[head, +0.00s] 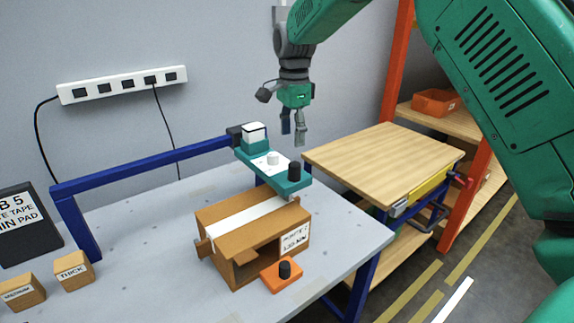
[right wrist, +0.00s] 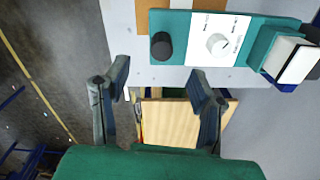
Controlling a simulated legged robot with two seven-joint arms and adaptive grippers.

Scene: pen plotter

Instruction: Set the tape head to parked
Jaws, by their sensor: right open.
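The tape head is a teal plate (head: 290,184) on the end of the blue rail (head: 150,165). It carries a white label with a pale round dial (head: 272,158), a black knob (head: 294,171) and a white block (head: 254,132). In the right wrist view the teal plate (right wrist: 185,30) crosses the top, with the dial (right wrist: 216,42) and black knob (right wrist: 161,46). The label text is too small to read. My right gripper (head: 293,138) is open and empty, pointing down above and slightly behind the tape head, apart from it. Its fingers also show in the wrist view (right wrist: 160,82). My left gripper is not in view.
A wooden box (head: 225,215) with a white strip stands under the tape head, with an orange block and black knob (head: 284,272) in front. Small wooden blocks (head: 74,270) and a dark sign (head: 24,225) are at left. A wood-topped cart (head: 375,160) stands at right.

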